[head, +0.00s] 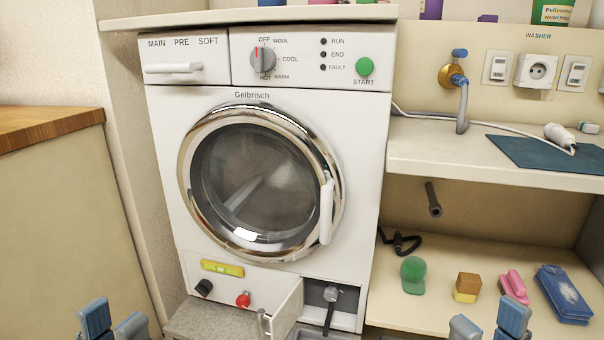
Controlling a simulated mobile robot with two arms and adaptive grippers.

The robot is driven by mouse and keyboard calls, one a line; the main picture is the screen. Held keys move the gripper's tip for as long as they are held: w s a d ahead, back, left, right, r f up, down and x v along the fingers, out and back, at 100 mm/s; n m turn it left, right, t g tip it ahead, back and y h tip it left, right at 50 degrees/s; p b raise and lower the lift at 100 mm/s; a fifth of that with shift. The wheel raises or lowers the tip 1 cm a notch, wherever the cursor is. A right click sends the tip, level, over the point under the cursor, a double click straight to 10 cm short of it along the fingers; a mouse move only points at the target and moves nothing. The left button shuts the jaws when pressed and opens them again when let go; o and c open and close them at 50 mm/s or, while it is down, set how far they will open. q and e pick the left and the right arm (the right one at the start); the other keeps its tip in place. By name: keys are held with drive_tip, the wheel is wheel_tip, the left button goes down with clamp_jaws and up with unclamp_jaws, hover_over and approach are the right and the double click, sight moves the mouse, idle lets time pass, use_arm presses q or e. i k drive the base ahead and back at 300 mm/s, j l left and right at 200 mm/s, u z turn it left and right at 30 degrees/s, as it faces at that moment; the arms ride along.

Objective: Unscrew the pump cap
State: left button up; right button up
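The white washing machine (165,160) stands in the middle of the head view. At its lower right, a small white flap (287,311) is swung open. In the dark recess behind it is a round grey cap (331,294), which looks like the pump cap, with a black hose or stem (328,320) hanging below it. My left gripper (114,322) is at the bottom left, open and empty, well apart from the cap. My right gripper (490,322) is at the bottom right, open and empty, in front of the lower shelf. Both are cut off by the bottom edge.
A black knob (204,287) and a red knob (243,299) sit left of the flap. A grey tray (310,334) shows partly below the recess. The lower shelf (395,312) holds a green item (413,275), a sponge (467,287), a pink brush (514,287) and a blue packet (564,294).

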sight(331, 293)
drive_tip(key=i+j, duration=0.15)
drive_tip(key=j, duration=0.25)
drive_tip(key=i+j, duration=0.1)
drive_tip(key=j, duration=0.3)
drive_tip(key=i+j, duration=0.15)
drive_tip(key=j, duration=0.2)
drive_tip(key=i+j, duration=0.1)
drive_tip(key=j, duration=0.3)
